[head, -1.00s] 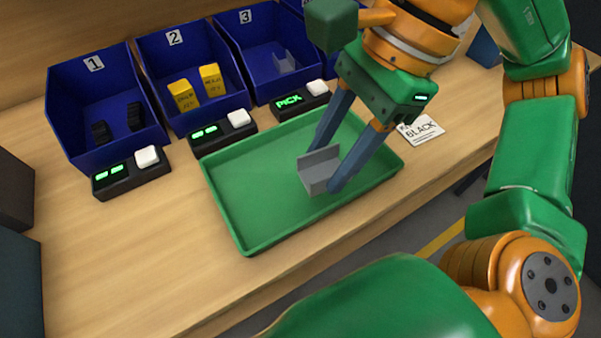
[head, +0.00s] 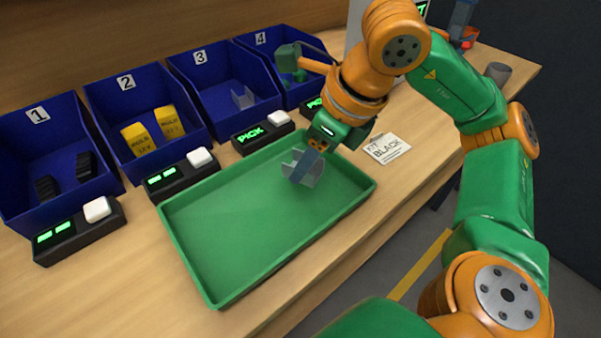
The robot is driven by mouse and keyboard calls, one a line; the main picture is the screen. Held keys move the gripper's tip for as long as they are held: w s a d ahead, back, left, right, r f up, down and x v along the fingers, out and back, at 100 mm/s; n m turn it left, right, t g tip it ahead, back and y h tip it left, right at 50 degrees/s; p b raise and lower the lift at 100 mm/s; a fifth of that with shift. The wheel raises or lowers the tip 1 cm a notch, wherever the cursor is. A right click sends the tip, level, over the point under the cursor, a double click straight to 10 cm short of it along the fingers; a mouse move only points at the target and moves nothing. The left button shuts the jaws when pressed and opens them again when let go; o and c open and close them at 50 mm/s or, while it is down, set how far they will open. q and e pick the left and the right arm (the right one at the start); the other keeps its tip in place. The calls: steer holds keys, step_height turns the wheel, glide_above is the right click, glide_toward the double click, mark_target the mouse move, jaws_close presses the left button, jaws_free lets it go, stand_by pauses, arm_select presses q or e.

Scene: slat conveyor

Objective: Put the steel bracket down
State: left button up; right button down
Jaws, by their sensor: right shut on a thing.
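My right gripper (head: 304,168) is shut on the steel bracket (head: 314,175), a small grey angled piece. The bracket is tilted over the right part of the green tray (head: 215,285), inside its outline. The fingers hide part of the bracket, and I cannot tell whether it touches the tray floor. The rest of the tray is empty. My left gripper is not in view.
Blue bins stand behind the tray: bin 1 (head: 38,116) with black parts, bin 2 (head: 126,83) with yellow boxes, bin 3 (head: 200,58) with another grey bracket (head: 242,97), and bin 4 (head: 262,40).

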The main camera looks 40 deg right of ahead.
mark_target(305, 188)
steer(key=f, duration=0.3)
steer(key=w+f, duration=0.1)
steer(key=shift+w+d+f, duration=0.1)
steer(key=shift+d+f, duration=0.15)
steer(key=shift+f, duration=0.05)
steer(key=shift+a+f+b, duration=0.1)
steer(key=shift+f+b, duration=0.1)
steer(key=shift+b, duration=0.1)
steer(key=shift+c, duration=1.7)
jaws_free()
steer(key=shift+r, duration=0.25)
steer(key=p+v, duration=0.2)
steer(key=v, duration=1)
steer(key=shift+p, duration=0.35)
